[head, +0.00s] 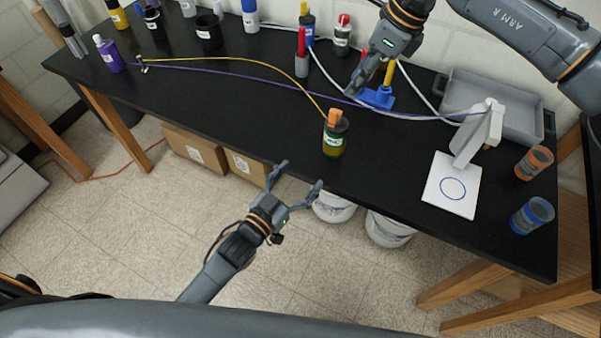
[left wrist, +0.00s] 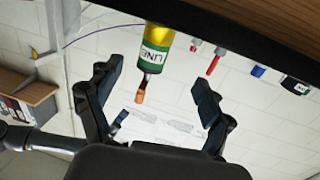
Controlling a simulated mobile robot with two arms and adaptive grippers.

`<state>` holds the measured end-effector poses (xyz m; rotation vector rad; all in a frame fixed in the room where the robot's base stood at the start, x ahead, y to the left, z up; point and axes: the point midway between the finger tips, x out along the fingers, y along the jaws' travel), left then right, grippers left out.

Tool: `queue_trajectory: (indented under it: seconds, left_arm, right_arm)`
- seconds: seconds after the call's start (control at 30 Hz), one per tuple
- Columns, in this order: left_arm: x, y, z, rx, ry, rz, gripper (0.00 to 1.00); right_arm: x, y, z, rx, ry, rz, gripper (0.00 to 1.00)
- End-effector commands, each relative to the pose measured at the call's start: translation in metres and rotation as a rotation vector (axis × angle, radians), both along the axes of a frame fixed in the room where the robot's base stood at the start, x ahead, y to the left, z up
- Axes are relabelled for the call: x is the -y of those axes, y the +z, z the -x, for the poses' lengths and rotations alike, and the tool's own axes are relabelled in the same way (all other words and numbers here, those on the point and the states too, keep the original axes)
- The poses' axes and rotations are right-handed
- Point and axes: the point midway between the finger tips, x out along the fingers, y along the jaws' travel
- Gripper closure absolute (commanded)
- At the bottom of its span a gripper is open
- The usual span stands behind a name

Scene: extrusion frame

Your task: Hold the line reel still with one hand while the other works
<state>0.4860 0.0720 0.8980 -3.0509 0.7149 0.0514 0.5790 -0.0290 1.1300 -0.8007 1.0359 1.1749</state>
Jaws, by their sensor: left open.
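The line reel (head: 333,140) is a green and yellow cylinder with a white label and an orange top. It stands upright near the front edge of the black table. In the left wrist view the reel (left wrist: 155,50) appears upside down, its label reading LINE. My left gripper (head: 298,181) is open and empty in front of the table edge, short of the reel. In the wrist view the reel lies beyond the space between its fingers (left wrist: 157,84). My right gripper (head: 370,78) points down beside a blue base with a yellow post (head: 377,97); its finger opening is unclear.
A yellow line (head: 220,70) runs from the reel to a small post at the left. A purple line (head: 260,78) crosses to a white stand (head: 480,135). A white card (head: 452,186), two cups (head: 532,215), a grey tray (head: 505,110) and several bottles stand around the table.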

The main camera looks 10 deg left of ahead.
Motion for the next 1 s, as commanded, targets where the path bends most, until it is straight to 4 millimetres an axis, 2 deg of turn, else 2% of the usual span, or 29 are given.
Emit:
queue_trajectory:
  seconds: [0.1, 0.27, 0.7, 1.0]
  left_arm:
    - [0.004, 0.014, -0.001, 0.028, -0.011, 0.013, 0.20]
    - [0.011, 0.017, -0.015, 0.034, -0.011, 0.017, 0.20]
    - [0.050, 0.017, -0.090, 0.032, -0.011, 0.016, 0.20]
    - [0.065, 0.016, -0.120, 0.030, -0.011, 0.015, 0.20]
  right_arm:
    - [0.000, 0.000, 0.000, 0.000, 0.000, 0.000, 0.62]
    - [0.000, 0.000, 0.000, 0.000, 0.000, 0.000, 0.62]
    - [0.000, 0.000, 0.000, 0.000, 0.000, 0.000, 0.62]
    - [0.000, 0.000, 0.000, 0.000, 0.000, 0.000, 0.62]
